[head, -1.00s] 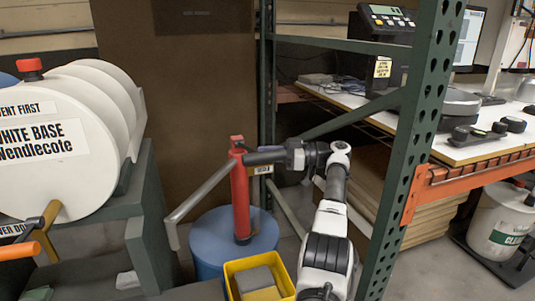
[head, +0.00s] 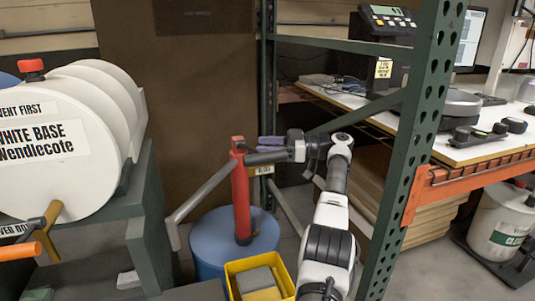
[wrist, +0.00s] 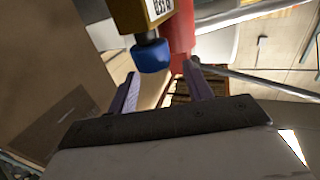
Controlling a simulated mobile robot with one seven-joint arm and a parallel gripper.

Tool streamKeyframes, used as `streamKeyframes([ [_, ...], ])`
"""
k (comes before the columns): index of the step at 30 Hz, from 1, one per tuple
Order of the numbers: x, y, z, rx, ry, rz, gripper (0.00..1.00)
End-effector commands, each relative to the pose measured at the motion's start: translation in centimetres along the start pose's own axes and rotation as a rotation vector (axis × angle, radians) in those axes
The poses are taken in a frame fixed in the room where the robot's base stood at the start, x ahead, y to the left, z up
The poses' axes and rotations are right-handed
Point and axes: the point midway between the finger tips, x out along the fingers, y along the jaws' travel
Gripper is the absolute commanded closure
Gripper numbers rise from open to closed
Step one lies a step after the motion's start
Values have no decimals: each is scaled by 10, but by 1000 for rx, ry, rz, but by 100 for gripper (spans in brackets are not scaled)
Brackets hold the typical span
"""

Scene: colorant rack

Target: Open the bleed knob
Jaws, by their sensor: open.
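The blue bleed knob (wrist: 152,57) hangs from a short stem on a brass-coloured block (wrist: 133,20) with a partly cut-off label in the wrist view. My gripper (wrist: 163,70) is open, its two purple fingers on either side of the knob in the picture; contact cannot be told. In the head view my gripper (head: 271,145) is beside the red pump (head: 241,200), level with a dark cylinder (head: 266,158) at its top. A small label (head: 263,170) shows just below that cylinder. The knob itself cannot be made out in the head view.
The pump stands on a blue drum (head: 208,245). A grey lever (head: 200,190) slants down from its top. A yellow bin (head: 233,276) stands in front. A green rack post (head: 410,150) stands right of my arm, and the White Base tank (head: 45,160) is at left.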

Motion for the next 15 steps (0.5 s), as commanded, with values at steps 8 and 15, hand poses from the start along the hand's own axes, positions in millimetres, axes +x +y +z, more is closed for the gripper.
streamKeyframes([
  [8, 0, 0, -72, 0, 1, -1, 50],
  [15, 1, -1, -106, 0, 1, -1, 50],
])
